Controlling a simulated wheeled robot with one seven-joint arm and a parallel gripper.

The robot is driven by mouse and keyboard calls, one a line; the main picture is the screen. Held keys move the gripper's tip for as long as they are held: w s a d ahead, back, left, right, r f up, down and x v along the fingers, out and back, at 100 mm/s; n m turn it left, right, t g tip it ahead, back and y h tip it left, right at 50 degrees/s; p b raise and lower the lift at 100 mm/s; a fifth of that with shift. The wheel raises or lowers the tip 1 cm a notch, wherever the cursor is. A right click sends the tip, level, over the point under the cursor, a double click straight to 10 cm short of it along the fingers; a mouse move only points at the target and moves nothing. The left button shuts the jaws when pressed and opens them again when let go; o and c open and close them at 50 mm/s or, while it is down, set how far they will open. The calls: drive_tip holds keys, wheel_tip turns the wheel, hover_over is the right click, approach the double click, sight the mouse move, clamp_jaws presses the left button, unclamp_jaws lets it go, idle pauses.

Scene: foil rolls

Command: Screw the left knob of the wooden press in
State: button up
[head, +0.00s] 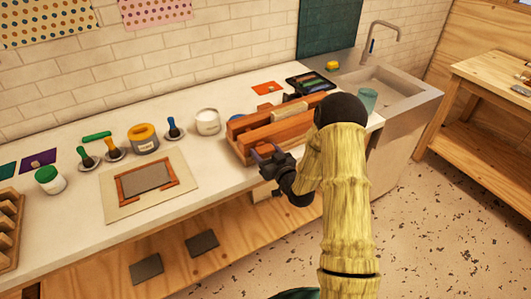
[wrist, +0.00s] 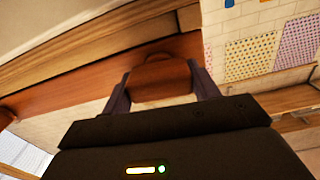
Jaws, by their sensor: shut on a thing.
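The wooden press (head: 278,127) stands on the counter near the sink, with reddish-brown beams lying lengthwise. My gripper (head: 271,158) is at the left part of the press's front side. In the wrist view, my gripper (wrist: 163,88) has one finger on each side of a reddish-brown wooden knob (wrist: 160,78) and is shut on it. The knob sits against the long front beam (wrist: 75,95) of the press. In the head view, the knob is mostly hidden by my gripper. My arm covers the right end of the press.
A white tub (head: 208,122) stands left of the press, and a blue-green cup (head: 368,99) stands to its right by the sink (head: 385,85). A framed screen (head: 147,180) lies on the counter farther left. The counter's front edge runs just below my gripper.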

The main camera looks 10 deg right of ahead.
drive_tip(key=m+b, duration=0.1)
drive_tip(key=m, duration=0.2)
drive_tip(key=shift+d+f+m+b, duration=0.1)
drive_tip(key=shift+m+b, duration=0.2)
drive_tip(key=shift+b, duration=0.05)
drive_tip(key=m+b, duration=0.1)
drive_tip(key=m, duration=0.3)
drive_tip(key=shift+m, duration=0.3)
drive_tip(key=m, duration=0.3)
drive_tip(key=shift+d+m, duration=0.1)
drive_tip(key=shift+m, duration=0.2)
drive_tip(key=m, duration=0.4)
drive_tip(key=shift+f+m, duration=0.15)
drive_tip(key=shift+m, duration=0.15)
drive_tip(key=m, duration=0.4)
drive_tip(key=shift+f+m, duration=0.15)
drive_tip(key=shift+m, duration=0.15)
drive_tip(key=m, duration=0.3)
drive_tip(key=shift+f+m, duration=0.1)
drive_tip(key=shift+m, duration=0.2)
drive_tip(key=m, duration=0.4)
drive_tip(key=shift+a+m+b, duration=0.2)
drive_tip(key=shift+m+b, duration=0.3)
drive_tip(key=shift+m, duration=1.4)
